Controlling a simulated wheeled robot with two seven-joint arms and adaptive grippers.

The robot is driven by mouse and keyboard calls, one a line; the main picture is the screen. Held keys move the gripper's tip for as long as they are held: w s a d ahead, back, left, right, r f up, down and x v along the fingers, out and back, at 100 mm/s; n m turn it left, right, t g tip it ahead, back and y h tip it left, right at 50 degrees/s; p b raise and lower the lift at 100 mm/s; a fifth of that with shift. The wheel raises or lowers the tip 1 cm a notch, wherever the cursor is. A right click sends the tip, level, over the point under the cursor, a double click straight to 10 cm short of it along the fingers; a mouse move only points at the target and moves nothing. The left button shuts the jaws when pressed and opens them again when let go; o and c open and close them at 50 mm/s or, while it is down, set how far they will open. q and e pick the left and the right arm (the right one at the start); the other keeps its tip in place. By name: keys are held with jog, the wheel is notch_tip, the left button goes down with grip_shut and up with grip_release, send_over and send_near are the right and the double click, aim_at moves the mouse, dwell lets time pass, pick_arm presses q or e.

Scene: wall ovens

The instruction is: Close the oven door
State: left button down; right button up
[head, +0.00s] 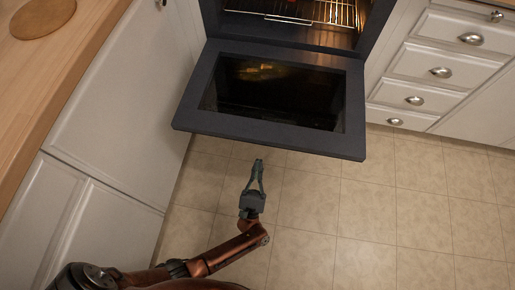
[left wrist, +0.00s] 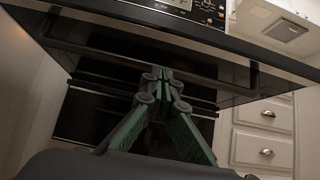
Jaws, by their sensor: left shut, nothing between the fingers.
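The oven door (head: 270,140) hangs open, swung down toward me, dark-framed with a glass middle. Above it, the lit oven cavity (head: 300,12) shows wire racks. My left gripper (head: 258,163) is in front of the door's near edge, left of its middle, with its fingertips pointing at that edge. Its fingers are shut and empty. In the left wrist view the gripper (left wrist: 164,73) points at the dark underside of the door (left wrist: 220,75), with a handle bar across it. Whether the fingertips touch the door, I cannot tell. My right gripper is not in view.
White cabinets (head: 125,110) with a wooden counter (head: 65,65) stand to the left. White drawers (head: 430,70) with metal pulls stand to the right of the oven. The tiled floor (head: 370,210) in front is clear.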

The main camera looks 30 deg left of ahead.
pick_arm(q)
jog(key=w+a+r, duration=0.1)
jog(key=w+r, duration=0.2)
jog(key=r, duration=0.4)
jog(key=shift+w, duration=0.2)
jog(key=shift+r, duration=0.2)
